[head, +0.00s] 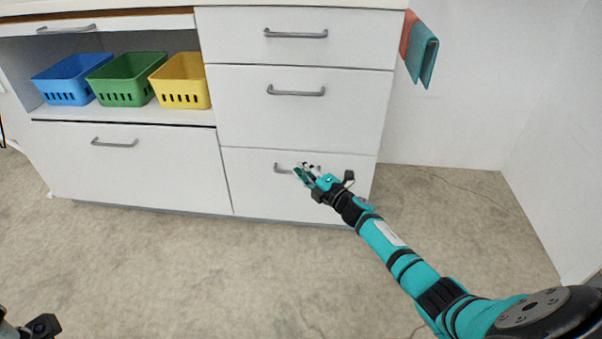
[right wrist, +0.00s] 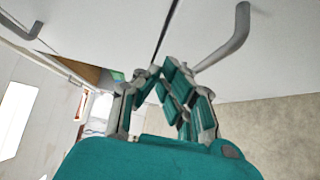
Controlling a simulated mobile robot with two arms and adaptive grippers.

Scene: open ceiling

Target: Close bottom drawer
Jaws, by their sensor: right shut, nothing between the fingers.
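The white bottom drawer (head: 250,195) of the right-hand cabinet column looks about flush with the fronts above it; I cannot tell if a small gap is left. Its grey bar handle (head: 281,168) is partly hidden behind my right gripper (head: 301,172). That gripper is shut and empty, in front of the drawer and just right of the handle's visible part. In the right wrist view the teal fingers (right wrist: 165,78) meet near a dark seam, and a grey handle (right wrist: 232,45) shows right of them. Only a dark piece of my left arm shows at the lower left.
A wide lower-left drawer (head: 160,175) has a dark gap along its top edge. Blue (head: 70,82), green (head: 125,80) and yellow (head: 182,82) baskets stand on the open shelf. Cloths (head: 421,55) hang at the right side. The floor (head: 190,270) in front is clear.

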